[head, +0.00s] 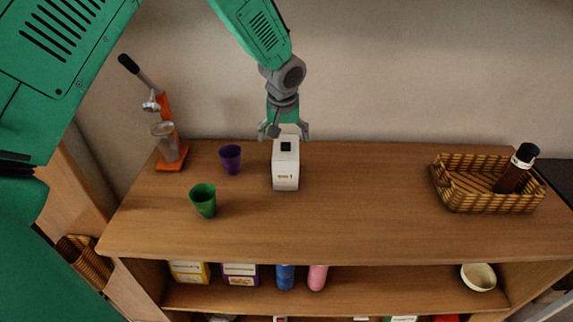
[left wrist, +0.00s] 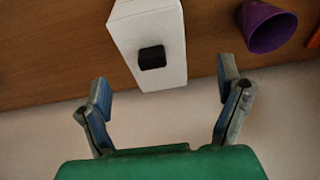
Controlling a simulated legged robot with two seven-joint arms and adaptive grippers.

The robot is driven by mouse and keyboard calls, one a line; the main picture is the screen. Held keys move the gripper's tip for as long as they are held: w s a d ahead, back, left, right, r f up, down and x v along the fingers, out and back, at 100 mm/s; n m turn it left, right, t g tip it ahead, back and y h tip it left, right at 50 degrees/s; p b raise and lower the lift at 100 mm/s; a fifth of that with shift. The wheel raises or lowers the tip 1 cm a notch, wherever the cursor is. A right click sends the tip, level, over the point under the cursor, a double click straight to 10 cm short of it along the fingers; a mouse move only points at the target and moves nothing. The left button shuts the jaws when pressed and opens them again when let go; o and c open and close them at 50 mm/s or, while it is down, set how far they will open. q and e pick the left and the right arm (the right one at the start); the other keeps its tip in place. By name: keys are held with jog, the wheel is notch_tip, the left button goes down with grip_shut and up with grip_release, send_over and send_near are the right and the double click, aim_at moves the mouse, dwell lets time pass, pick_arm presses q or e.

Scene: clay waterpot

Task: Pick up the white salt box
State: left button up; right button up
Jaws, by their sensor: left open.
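The white salt box (head: 286,170) stands upright on the wooden counter in the head view, with a black square on its top and small print on its front. My left gripper (head: 284,134) is at the top rear of the box in the head view. In the left wrist view the box (left wrist: 150,38) is at the upper middle, and my open left gripper (left wrist: 163,95) has its two fingers spread wide, with nothing between the tips. The box lies just beyond the fingertips in that view. My right gripper is not in view.
A purple cup (head: 230,158) and a green cup (head: 203,200) stand left of the box. An orange juicer (head: 168,140) is at the far left. A wicker basket (head: 470,200) with a dark bottle (head: 515,172) is at the right. The counter between box and basket is clear.

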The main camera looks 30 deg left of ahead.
aim_at(287, 147)
pick_arm(q)
jog(key=x, duration=0.3)
jog(key=shift+w, duration=0.15)
jog(key=shift+w+d+f, duration=0.15)
jog(key=shift+d+f, duration=0.1)
jog(key=shift+f, duration=0.1)
jog(key=shift+d+f, duration=0.1)
jog(key=shift+f, duration=0.25)
jog(key=x, duration=0.1)
jog(key=p+x, duration=0.1)
jog(key=x, duration=0.1)
jog(key=shift+w+f, duration=0.25)
jog(key=shift+f, duration=0.15)
jog(key=shift+a, duration=0.5)
jog(key=c, duration=1.1)
jog(key=shift+d, duration=0.15)
jog(key=c, duration=0.4)
jog(key=shift+d+r, duration=0.1)
jog(key=shift+d, duration=0.1)
jog(key=shift+c, duration=0.2)
